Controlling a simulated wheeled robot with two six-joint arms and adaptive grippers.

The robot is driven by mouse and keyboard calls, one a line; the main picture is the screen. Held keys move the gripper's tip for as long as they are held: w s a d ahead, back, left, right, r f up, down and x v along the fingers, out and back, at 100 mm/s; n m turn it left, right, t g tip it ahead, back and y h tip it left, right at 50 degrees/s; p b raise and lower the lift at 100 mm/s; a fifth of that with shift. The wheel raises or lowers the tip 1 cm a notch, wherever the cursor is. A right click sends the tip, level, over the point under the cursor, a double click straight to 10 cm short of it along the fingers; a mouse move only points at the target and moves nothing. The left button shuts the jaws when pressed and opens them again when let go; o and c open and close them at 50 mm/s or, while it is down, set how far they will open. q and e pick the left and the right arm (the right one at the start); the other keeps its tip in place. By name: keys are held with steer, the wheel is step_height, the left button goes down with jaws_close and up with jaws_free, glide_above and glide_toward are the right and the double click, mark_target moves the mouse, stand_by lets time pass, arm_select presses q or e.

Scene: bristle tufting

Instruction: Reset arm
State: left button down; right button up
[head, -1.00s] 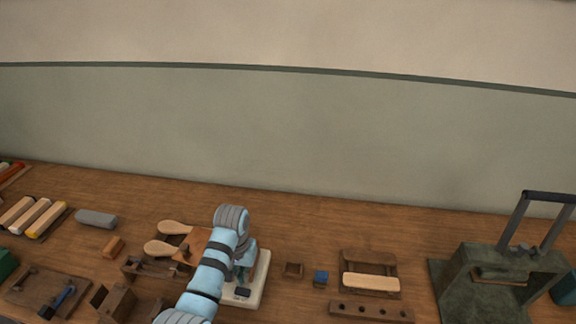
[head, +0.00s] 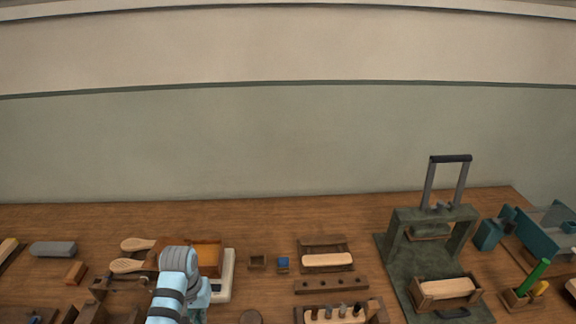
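My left arm reaches in from the bottom left of the head view, over the workbench (head: 350,213). Its pale blue wrist is in front of an orange-brown tray (head: 208,256) and a white scale-like base (head: 225,285). The wrist hides part of both. My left gripper's fingers cannot be made out behind the arm. My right arm and gripper do not show.
Wooden brushes (head: 128,265) lie left of the arm. A dark green press (head: 434,215) stands further right. Bare bench lies along the back.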

arm_select(q)
steer(key=s+a+f+t, duration=0.1)
steer(key=s+a+f, duration=0.15)
steer(key=s, duration=0.45)
steer(key=s+r+m+t, duration=0.1)
steer(key=s+r, duration=0.2)
steer(key=s, duration=0.6)
steer(key=s+r+m+t, duration=0.1)
steer(key=s+r+t, duration=0.1)
steer(key=s, duration=0.7)
step_height(320, 180, down, 21)
steer(key=a+g+b, duration=0.2)
steer(key=b, duration=0.1)
steer(key=s+f+n+b, duration=0.1)
steer(key=s+f+b, duration=0.1)
steer(key=s+f, duration=1.3)
step_height(320, 180, down, 2)
steer(key=shift+s+a+f+g+y+b, duration=0.1)
steer(key=shift+s+a+g+y+b, duration=0.15)
steer(key=shift+g+y+b, duration=0.15)
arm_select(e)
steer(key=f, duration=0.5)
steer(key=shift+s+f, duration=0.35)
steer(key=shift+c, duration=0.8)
